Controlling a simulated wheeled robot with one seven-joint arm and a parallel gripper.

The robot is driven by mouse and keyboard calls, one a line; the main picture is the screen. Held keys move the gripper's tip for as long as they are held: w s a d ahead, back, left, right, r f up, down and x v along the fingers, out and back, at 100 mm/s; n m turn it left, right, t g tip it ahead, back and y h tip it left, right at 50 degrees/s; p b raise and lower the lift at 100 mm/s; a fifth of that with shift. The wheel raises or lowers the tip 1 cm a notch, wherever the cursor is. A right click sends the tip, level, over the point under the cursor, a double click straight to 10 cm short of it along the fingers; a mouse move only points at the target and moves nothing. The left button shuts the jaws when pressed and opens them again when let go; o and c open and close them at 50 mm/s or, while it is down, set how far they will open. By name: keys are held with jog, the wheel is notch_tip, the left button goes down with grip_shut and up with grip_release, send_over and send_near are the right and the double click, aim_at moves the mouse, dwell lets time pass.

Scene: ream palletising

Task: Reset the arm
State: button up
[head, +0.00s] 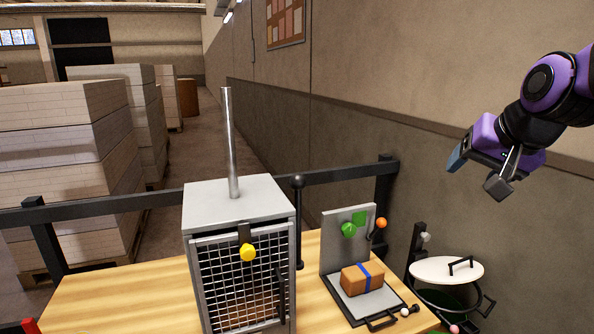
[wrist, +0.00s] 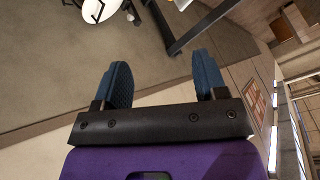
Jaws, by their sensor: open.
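My purple and black arm reaches in from the right in the head view, raised in front of the wall. My gripper (head: 476,172) is high above the right side of the table and apart from everything on it. In the wrist view my gripper (wrist: 163,85) shows two blue padded fingers spread wide with nothing between them.
A wooden table (head: 120,295) holds a grey mesh-door cage (head: 240,200) with an upright pipe. Right of it are a grey stand (head: 345,245) and a brown parcel with a blue band (head: 362,277). A white-lidded bin (head: 446,270) stands at right. Pallet stacks (head: 60,150) stand behind.

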jog(key=s+f+n+g, duration=0.1)
jog(key=s+n, duration=0.1)
jog(key=s, duration=0.6)
jog(key=s+f+n+g+h, duration=0.1)
jog(key=s+n, duration=0.1)
jog(key=s, duration=0.6)
jog(key=shift+s+d+f+n+g, duration=0.25)
jog(key=shift+s+d+n+g, duration=0.05)
jog(key=shift+s+n, duration=0.1)
